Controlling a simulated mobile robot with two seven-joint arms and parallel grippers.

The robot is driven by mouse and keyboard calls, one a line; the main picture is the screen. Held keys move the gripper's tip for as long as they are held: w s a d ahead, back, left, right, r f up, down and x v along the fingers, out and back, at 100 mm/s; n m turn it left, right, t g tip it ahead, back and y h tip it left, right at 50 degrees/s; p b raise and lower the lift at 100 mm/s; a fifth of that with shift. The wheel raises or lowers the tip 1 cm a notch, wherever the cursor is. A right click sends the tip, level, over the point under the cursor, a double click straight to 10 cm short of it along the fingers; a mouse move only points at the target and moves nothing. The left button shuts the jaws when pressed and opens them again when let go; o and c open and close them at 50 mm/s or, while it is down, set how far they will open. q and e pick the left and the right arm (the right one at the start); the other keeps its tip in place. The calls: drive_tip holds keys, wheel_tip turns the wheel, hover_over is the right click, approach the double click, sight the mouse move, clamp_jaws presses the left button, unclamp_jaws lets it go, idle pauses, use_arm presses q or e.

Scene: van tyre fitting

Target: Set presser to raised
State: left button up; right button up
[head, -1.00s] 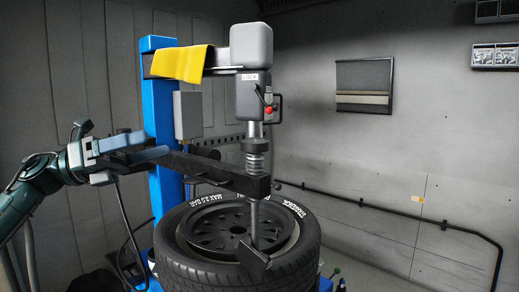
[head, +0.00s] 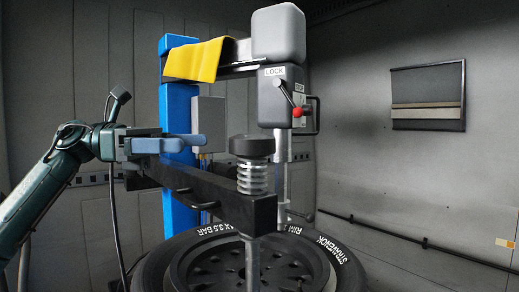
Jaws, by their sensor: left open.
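The presser is a long black bar (head: 205,190) at middle height. Its near end carries a black round knob (head: 252,146) over a coiled spring (head: 252,178). A grey rod (head: 252,262) runs down from that end, over the wheel, and leaves the picture at the bottom. A small loop handle sits on the bar's side. My left gripper (head: 190,143) is open at the bar's far left part, its blue finger lying along and just above the bar. I cannot tell whether it touches the bar. My right gripper is not in view.
A tyre with a dark rim (head: 190,262) lies flat below the bar. A blue column (head: 179,150) stands behind, with a yellow cloth (head: 195,60) over its top arm. A grey head (head: 284,95) with a LOCK lever and red knob hangs at right. Open floor lies right.

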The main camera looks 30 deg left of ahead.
sight(252, 143)
use_arm(q)
drive_tip(key=p+x, duration=0.2)
drive_tip(key=x, duration=0.1)
drive_tip(key=p+x, duration=0.2)
drive_tip(key=x, duration=0.2)
drive_tip(key=p+x, duration=0.2)
drive_tip(key=x, duration=0.1)
drive_tip(key=shift+w+d+r+p, duration=0.15)
drive_tip(key=shift+d+r+p, duration=0.15)
drive_tip(key=shift+d, duration=0.1)
drive_tip(key=shift+w+d+f, duration=0.2)
drive_tip(key=shift+d+f, duration=0.1)
drive_tip(key=shift+d, duration=0.1)
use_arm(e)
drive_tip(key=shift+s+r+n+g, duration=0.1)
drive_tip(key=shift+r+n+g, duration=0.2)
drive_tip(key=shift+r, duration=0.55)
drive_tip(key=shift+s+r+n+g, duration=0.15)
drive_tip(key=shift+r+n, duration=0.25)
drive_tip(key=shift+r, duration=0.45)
use_arm(q)
drive_tip(key=shift+c, duration=0.6)
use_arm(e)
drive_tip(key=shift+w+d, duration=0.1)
